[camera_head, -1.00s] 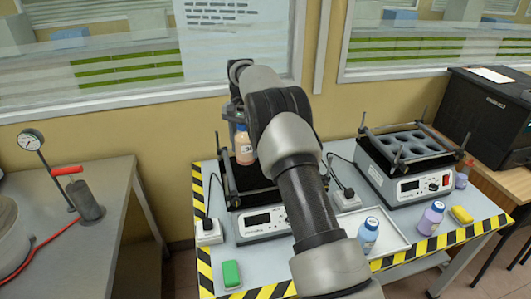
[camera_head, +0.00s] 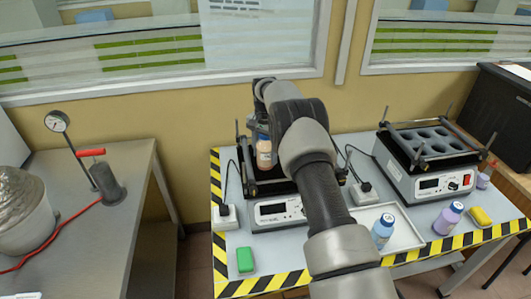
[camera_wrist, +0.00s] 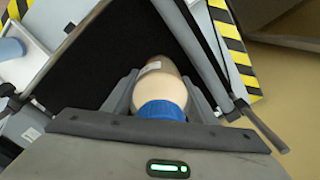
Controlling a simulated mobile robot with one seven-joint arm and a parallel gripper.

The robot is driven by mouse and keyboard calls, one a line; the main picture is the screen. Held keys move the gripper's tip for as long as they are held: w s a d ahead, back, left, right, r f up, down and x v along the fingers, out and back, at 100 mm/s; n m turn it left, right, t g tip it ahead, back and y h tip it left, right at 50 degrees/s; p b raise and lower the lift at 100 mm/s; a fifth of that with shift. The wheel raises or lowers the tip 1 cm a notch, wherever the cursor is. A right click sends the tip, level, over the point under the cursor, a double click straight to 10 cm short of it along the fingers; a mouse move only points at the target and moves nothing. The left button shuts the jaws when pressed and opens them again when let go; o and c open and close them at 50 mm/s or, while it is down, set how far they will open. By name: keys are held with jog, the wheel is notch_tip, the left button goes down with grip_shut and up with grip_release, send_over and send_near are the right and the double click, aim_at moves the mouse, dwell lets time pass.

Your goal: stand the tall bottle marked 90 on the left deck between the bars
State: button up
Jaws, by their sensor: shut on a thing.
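The tall bottle (camera_head: 264,156), with peach-coloured contents and a white label, is over the left deck (camera_head: 272,186) in the head view. The label's number is too small to read. In the wrist view the bottle (camera_wrist: 158,88) shows its blue cap and is between the fingers of my gripper (camera_wrist: 160,95), which is shut on it. The black deck surface (camera_wrist: 112,62) lies beneath and around it, with bars along its edges. The bottle looks upright in the head view. I cannot tell whether its base touches the deck. My arm hides the right part of the left deck.
A white tray (camera_head: 405,238) is at the table's front, with a blue bottle (camera_head: 383,231) at it. The right shaker (camera_head: 432,185) has a deck with several holes.

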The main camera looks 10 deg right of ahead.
jog(key=shift+f, duration=0.15)
jog(key=o, duration=1.3)
jog(key=shift+o, duration=0.2)
